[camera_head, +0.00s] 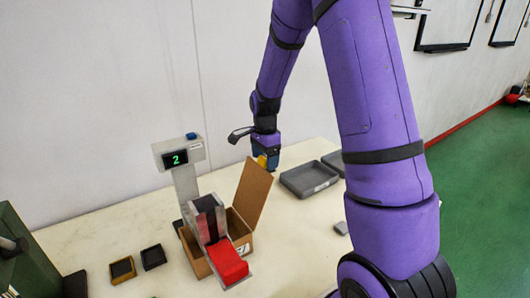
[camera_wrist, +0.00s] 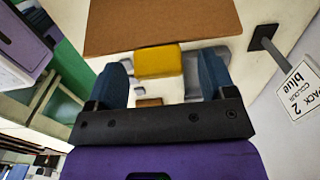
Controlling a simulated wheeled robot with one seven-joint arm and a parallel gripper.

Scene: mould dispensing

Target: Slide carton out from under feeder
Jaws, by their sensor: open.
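The brown cardboard carton (camera_head: 240,228) stands on the table with a tall flap (camera_head: 252,195) raised on its right. The feeder's sloped chute (camera_head: 205,218) stands over the carton, with a red piece (camera_head: 228,262) at its lower front. Much of the carton is hidden behind the chute. My gripper (camera_head: 266,160) is open above the raised flap's top. In the wrist view its blue fingers (camera_wrist: 163,80) stand on either side of a yellow block (camera_wrist: 158,62), which sits at the edge of a brown board (camera_wrist: 160,24). I cannot tell whether either finger touches the block.
A display (camera_head: 178,157) reading 2 rises behind the chute. Grey trays (camera_head: 290,180) lie to the right, and small dark bins (camera_head: 153,246) to the left front. A sign (camera_wrist: 303,92) reads "PACK 2 COLOUR blue". Table between carton and trays looks clear.

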